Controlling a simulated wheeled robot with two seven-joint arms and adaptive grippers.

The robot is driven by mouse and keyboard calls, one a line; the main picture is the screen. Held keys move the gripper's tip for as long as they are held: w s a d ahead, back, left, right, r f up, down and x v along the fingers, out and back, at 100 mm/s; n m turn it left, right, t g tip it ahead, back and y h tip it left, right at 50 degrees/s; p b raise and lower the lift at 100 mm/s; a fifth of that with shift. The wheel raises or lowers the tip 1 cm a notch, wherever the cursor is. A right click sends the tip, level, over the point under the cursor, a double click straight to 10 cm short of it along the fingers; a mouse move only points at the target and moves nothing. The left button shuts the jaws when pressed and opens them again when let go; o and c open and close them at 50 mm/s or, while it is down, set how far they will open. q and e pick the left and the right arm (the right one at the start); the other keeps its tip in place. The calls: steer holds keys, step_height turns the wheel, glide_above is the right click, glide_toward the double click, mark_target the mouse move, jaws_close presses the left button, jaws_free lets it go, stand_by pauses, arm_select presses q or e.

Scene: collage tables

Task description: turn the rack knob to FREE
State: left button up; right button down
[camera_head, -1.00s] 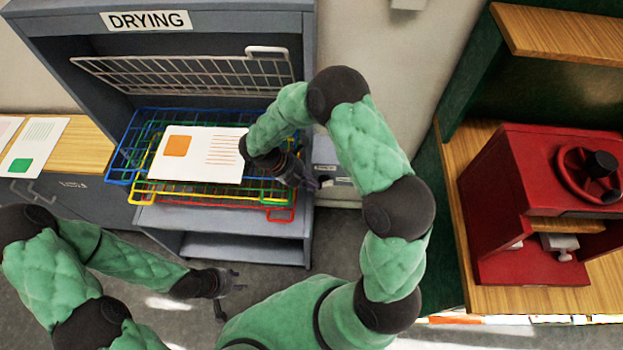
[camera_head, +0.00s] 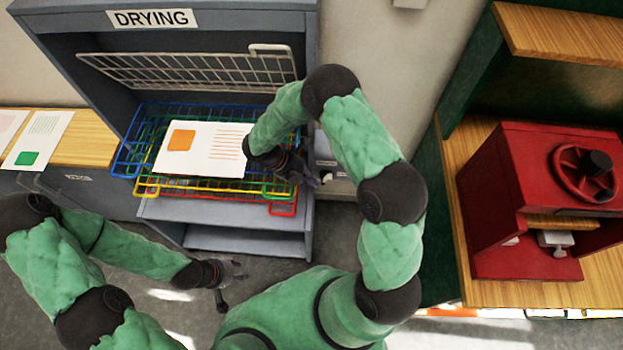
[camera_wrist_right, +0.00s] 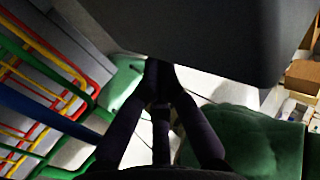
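The grey drying rack (camera_head: 60,45) stands at the left of the head view under a DRYING sign (camera_head: 152,18). I cannot make out the rack knob in either view; my right arm and gripper cover part of the rack's right side. My right gripper (camera_head: 316,180) is at the rack's right front edge, beside small pale labels (camera_head: 327,163). In the right wrist view its dark fingers (camera_wrist_right: 160,72) converge at the tips, just below a large dark grey block (camera_wrist_right: 215,35), with nothing visible between them. My left gripper (camera_head: 232,286) is open and empty over the floor.
Blue, green, yellow and red wire shelves (camera_head: 148,187) jut from the rack, carrying a printed sheet (camera_head: 195,160). A white wire shelf (camera_head: 185,73) is tilted up above. A red press (camera_head: 505,215) stands on a wooden table at the right.

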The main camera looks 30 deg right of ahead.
steer(key=shift+r, duration=0.1)
stand_by(0.4)
steer(key=shift+r+p, duration=0.75)
steer(key=shift+r, duration=0.05)
